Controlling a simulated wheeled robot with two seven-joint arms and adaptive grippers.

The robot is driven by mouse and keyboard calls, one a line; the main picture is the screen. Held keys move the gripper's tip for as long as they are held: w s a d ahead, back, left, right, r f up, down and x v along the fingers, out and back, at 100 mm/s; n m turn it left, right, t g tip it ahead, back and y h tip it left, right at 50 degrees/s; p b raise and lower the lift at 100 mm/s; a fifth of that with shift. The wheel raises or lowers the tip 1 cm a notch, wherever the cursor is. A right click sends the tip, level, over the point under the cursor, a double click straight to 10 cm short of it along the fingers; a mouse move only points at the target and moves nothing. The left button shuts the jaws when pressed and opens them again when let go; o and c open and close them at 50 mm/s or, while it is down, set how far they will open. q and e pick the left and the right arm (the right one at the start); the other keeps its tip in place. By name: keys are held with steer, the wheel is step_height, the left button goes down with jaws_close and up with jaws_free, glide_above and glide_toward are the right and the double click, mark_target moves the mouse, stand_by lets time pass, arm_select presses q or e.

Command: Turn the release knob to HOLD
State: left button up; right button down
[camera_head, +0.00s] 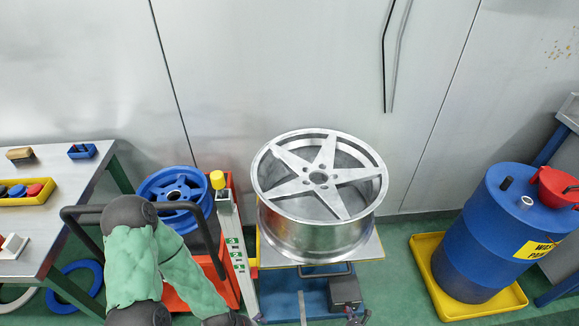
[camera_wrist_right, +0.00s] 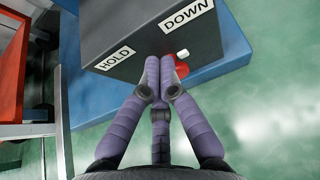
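The dark grey control box (camera_head: 346,290) stands on the blue base below the silver wheel. In the right wrist view the box (camera_wrist_right: 110,38) carries the labels HOLD (camera_wrist_right: 115,59) and DOWN (camera_wrist_right: 187,14). The red release knob (camera_wrist_right: 182,70) shows beside my fingertips, partly hidden by them. A white mark on it lies on the side towards DOWN. My right gripper (camera_wrist_right: 160,62) has its purple fingers drawn together, their tips in front of the knob; whether they touch it is unclear. It also shows at the head view's bottom edge (camera_head: 357,315). My left gripper is not in view.
The silver wheel (camera_head: 320,250) sits above the blue base. A blue wheel (camera_head: 178,189) and a post with a yellow cap (camera_head: 217,180) stand left of it. A blue drum (camera_head: 480,240) stands in a yellow tray at right. A table (camera_head: 60,205) is at left.

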steer(key=shift+a+f, duration=0.15)
steer(key=shift+a, duration=0.35)
stand_by(0.6)
steer(key=shift+a+r+p, duration=0.1)
steer(key=shift+r+p, duration=0.2)
steer(key=shift+r, duration=0.15)
steer(key=s, duration=0.6)
steer(key=shift+d+p, duration=0.2)
steer(key=shift+p, duration=0.1)
